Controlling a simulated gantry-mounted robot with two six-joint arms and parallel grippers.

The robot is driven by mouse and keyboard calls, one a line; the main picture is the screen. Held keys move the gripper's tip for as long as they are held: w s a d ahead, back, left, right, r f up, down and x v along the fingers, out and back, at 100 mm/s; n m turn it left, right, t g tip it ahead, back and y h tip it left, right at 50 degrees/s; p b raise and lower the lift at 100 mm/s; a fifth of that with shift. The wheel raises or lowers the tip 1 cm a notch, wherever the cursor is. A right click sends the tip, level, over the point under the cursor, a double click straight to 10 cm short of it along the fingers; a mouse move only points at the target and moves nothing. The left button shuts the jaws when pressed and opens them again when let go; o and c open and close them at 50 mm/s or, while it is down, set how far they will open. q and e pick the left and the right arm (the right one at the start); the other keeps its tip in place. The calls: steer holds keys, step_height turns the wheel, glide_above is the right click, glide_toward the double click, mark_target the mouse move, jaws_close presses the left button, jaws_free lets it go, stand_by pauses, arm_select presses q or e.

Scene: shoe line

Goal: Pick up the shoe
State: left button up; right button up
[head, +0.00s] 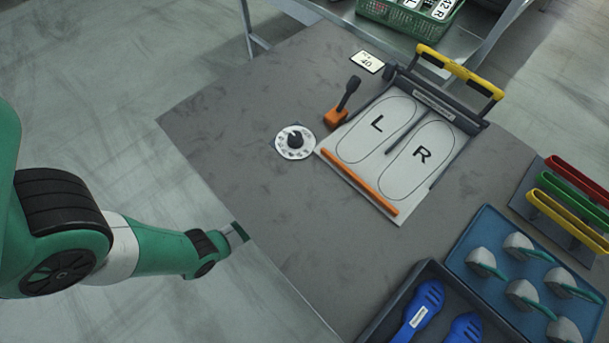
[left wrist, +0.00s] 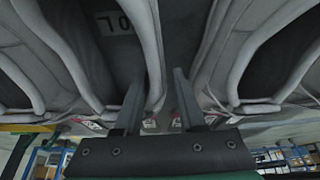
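In the left wrist view two grey shoes with dark insides fill the upper part, the left shoe (left wrist: 85,55) and the right shoe (left wrist: 232,50). The left shoe has a size label, upside down, inside it. My left gripper (left wrist: 158,88) is open, its two fingers spread at the left shoe's right-hand rim. The rim shows between the fingers; I cannot tell whether either finger touches it. In the head view the left arm reaches in from the left and ends by the table's left edge; no shoe is seen there. My right gripper is out of view.
The grey table (head: 250,110) holds a board marked L and R (head: 385,150), bare of shoes, with a yellow-handled bar. A dial (head: 295,141), a blue tray (head: 470,225) and a dark tray with blue tools stand on it. A green crate (head: 397,18) is at the top.

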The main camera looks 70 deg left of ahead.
arm_select(q)
jaws_close()
stand_by(1.2)
